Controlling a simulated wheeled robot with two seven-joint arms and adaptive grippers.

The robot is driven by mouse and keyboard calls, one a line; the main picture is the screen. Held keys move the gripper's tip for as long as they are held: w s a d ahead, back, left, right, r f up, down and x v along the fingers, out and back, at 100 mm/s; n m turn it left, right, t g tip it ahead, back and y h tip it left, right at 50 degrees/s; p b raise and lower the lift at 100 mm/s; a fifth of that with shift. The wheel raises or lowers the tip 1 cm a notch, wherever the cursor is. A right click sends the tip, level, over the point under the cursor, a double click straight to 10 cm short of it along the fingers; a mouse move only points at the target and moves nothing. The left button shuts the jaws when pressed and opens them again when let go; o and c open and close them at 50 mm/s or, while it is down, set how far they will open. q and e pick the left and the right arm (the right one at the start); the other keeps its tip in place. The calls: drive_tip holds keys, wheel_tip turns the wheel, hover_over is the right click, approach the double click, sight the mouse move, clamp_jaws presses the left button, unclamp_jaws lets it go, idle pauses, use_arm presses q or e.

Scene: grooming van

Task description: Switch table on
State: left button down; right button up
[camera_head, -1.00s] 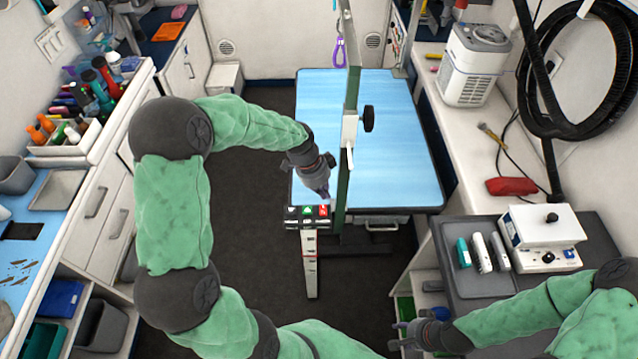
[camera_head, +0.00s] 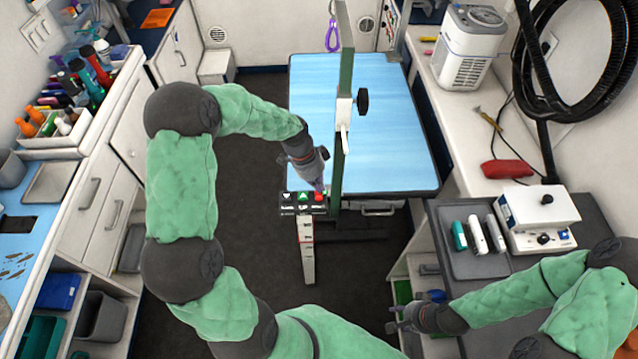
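The grooming table (camera_head: 390,130) has a blue top and stands at the centre back. A small control box (camera_head: 303,208) with black, green and red buttons is at its near left edge, on top of a white marked post. The red button (camera_head: 319,197) is at the box's right end. My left gripper (camera_head: 318,185) points down at the red button, its tip at or just above it; contact cannot be told. Its fingers are too small and dark to tell open or shut. My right gripper (camera_head: 394,318) is low at the right, away from the table, with its fingers apart and nothing between them.
A green upright post (camera_head: 346,75) with a black knob rises close to the right of my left gripper. A right-hand counter holds a grey tray (camera_head: 480,268) with clippers and a white device (camera_head: 538,215). Dark floor (camera_head: 255,190) is clear left of the table.

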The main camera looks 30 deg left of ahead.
use_arm(q)
drive_tip(key=shift+s+d+r, duration=0.1)
drive_tip(key=shift+s, duration=0.15)
drive_tip(key=shift+s+d+r, duration=0.2)
drive_tip(key=shift+s+d, duration=0.1)
drive_tip(key=shift+s, duration=0.15)
use_arm(e)
drive_tip(key=shift+r, duration=0.15)
use_arm(q)
drive_tip(key=shift+w+r+p, duration=0.1)
drive_tip(key=shift+r+p, duration=0.35)
drive_tip(key=shift+p, duration=0.05)
drive_tip(key=r, duration=0.1)
drive_tip(key=r+p, duration=0.2)
drive_tip(key=r, duration=0.1)
drive_tip(key=shift+w+a, duration=0.25)
drive_tip(key=shift+w, duration=0.05)
drive_tip(key=p+v, duration=0.1)
drive_tip(key=v, duration=0.8)
drive_tip(key=shift+w+a, duration=0.3)
use_arm(e)
drive_tip(key=r, duration=0.1)
drive_tip(key=a+r, duration=0.1)
drive_tip(key=r, duration=0.2)
drive_tip(key=shift+s+a, duration=0.35)
use_arm(q)
drive_tip(key=shift+f, duration=0.1)
